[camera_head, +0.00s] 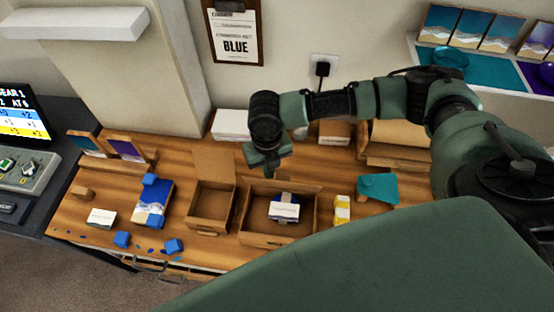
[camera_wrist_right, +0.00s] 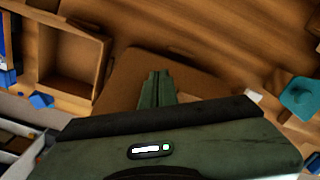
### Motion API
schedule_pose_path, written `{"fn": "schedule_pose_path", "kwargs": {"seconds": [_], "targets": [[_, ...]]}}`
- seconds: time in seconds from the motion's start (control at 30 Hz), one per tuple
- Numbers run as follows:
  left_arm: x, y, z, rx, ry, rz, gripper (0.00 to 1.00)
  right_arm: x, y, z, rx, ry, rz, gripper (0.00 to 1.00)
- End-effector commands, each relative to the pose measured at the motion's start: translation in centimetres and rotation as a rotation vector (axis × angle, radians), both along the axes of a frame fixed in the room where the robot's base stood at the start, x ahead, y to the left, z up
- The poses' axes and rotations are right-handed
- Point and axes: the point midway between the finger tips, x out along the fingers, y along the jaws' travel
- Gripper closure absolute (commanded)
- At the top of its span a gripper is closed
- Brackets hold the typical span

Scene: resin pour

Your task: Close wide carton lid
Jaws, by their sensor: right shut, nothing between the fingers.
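The wide carton (camera_head: 245,239) stands on the wooden bench, its inside uncovered in the head view. A dark blue item with a white card (camera_head: 286,211) lies inside it. My right gripper (camera_head: 266,165) is above and behind the carton, pointing down, shut and empty. In the right wrist view the shut fingers (camera_wrist_right: 157,88) are in front of a brown panel (camera_wrist_right: 125,70), likely the lid; I cannot tell whether they touch. My left gripper is not in view.
A narrower carton (camera_head: 210,205) with its lid raised stands to the left. A yellow-and-white item (camera_head: 342,209) and a teal piece (camera_head: 378,187) lie to the right. Blue cubes (camera_head: 174,246) lie near the front edge. A brown box (camera_head: 398,140) stands at the back right.

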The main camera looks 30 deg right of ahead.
Motion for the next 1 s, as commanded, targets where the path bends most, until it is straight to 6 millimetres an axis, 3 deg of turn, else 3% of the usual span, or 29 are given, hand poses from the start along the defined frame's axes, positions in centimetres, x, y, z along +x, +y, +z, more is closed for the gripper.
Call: {"fn": "schedule_pose_path", "kwargs": {"seconds": [0.43, 0.87, 1.0], "targets": [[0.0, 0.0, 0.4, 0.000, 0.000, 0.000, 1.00, -0.3, 0.2, 0.2, 0.000, 0.000, 0.000, 1.00], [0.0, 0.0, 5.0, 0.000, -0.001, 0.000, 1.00, -0.3, 0.2, 5.1, 0.001, -0.001, 0.000, 1.00], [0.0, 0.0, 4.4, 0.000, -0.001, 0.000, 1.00, -0.2, 0.2, 6.3, 0.002, -0.003, 0.001, 1.00]]}}
